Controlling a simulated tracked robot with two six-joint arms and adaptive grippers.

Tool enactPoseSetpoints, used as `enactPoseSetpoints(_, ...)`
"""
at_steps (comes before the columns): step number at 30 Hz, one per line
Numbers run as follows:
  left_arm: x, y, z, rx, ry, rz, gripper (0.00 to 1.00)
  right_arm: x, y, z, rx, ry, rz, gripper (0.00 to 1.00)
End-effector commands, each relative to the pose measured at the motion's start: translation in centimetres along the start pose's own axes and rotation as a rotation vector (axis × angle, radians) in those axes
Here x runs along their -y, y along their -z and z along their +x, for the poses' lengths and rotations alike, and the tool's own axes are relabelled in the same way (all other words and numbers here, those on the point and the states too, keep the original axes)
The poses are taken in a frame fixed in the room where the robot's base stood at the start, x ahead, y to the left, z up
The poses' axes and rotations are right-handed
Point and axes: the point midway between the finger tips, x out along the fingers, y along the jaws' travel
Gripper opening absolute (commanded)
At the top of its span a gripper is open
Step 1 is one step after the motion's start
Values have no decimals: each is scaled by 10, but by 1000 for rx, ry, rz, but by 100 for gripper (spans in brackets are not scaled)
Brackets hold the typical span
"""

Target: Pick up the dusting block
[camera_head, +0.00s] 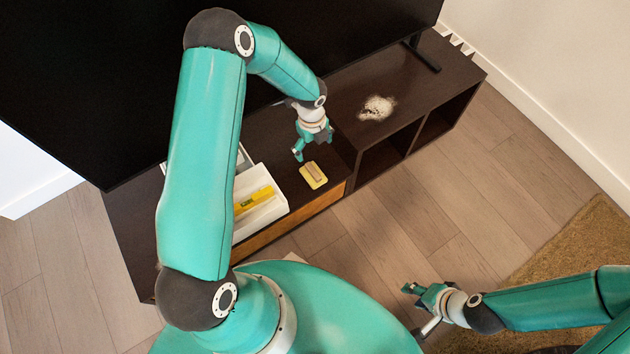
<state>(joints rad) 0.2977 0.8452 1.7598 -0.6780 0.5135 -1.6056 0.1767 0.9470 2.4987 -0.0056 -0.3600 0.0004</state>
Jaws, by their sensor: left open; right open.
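The dusting block (313,175) is a small yellow block with a tan bar on top. It lies on the dark brown cabinet top, near its front edge. My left gripper (313,149) is open and empty just behind the block, pointing down over the cabinet; I cannot tell whether it touches the block. My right gripper (417,306) is open and empty, out over the wood floor at the lower right, well away from the block.
A white tray (279,207) with a yellow item (252,198) in it stands left of the block, partly hidden by my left arm. White powder (377,107) lies on the cabinet (397,72) to the right. A large black screen (110,80) stands behind. A rug (580,245) lies at right.

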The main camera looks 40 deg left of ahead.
Motion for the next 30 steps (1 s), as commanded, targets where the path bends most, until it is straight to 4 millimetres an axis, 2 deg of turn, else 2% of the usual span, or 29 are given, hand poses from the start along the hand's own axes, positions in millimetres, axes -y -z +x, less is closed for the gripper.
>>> enactPoseSetpoints(5, 0, -8, 21, 15, -12, 47, 92, -3, 0, 9, -1, 0, 0, 42)
enactPoseSetpoints(12, 0, -7, 73, 12, -12, 45, 92, -8, 0, 22, -1, 0, 0, 42)
enactPoseSetpoints(18, 0, -8, 107, 13, -11, 45, 92, -10, 0, 29, -1, 0, 0, 42)
enactPoseSetpoints(26, 1, -8, 122, 13, -9, 46, 92, -12, 0, 32, 0, 0, 0, 42)
enactPoseSetpoints(30, 2, -9, 138, 13, -10, 46, 92, -14, 0, 38, 0, 0, 0, 42)
